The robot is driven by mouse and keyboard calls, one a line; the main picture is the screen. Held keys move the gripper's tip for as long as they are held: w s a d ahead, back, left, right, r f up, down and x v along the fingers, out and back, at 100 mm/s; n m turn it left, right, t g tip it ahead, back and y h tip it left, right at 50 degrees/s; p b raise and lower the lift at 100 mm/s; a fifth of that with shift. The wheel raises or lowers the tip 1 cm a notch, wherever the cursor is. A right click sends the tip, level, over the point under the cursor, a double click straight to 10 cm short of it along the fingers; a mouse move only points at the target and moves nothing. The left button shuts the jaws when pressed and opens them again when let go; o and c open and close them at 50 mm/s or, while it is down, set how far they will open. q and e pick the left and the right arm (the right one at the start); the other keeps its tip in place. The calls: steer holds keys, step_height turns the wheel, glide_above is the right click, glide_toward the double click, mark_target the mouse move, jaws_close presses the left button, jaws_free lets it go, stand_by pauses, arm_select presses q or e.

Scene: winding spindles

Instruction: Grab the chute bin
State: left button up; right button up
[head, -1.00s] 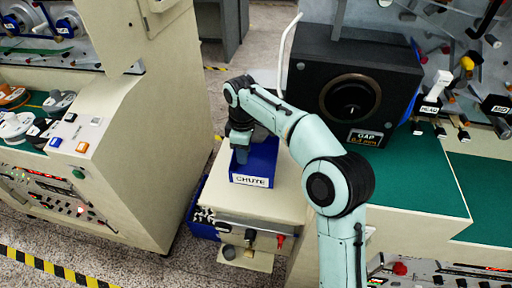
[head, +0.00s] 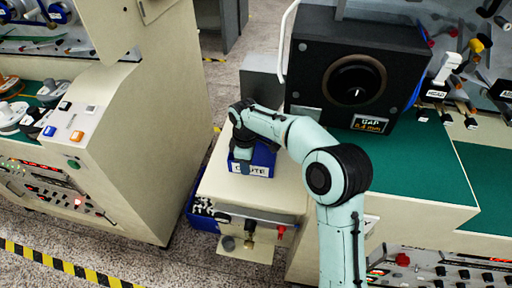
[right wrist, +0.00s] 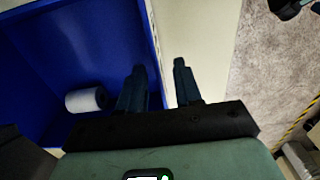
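The blue chute bin (head: 264,158), with a white CHUTE label on its front, sits on a beige cabinet top. My right gripper (head: 242,166) is at the bin's left front and covers part of the label. In the right wrist view, the open-topped bin (right wrist: 85,40) fills the left side, with a white roll (right wrist: 86,100) inside. The right gripper (right wrist: 159,75) has its fingers apart on either side of the bin's wall. One finger is over the bin's inside and the other is outside, with a gap to the wall. My left gripper is not in view.
A black box with a round opening and GAP display (head: 357,75) stands behind the arm on a green-topped bench. A grey block (head: 262,80) is behind the bin. A beige console (head: 140,130) stands left, across a narrow floor gap. Knobs line the cabinet front.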

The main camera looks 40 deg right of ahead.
steer(key=shift+f, duration=0.6)
jaws_close()
steer(key=shift+r, duration=0.15)
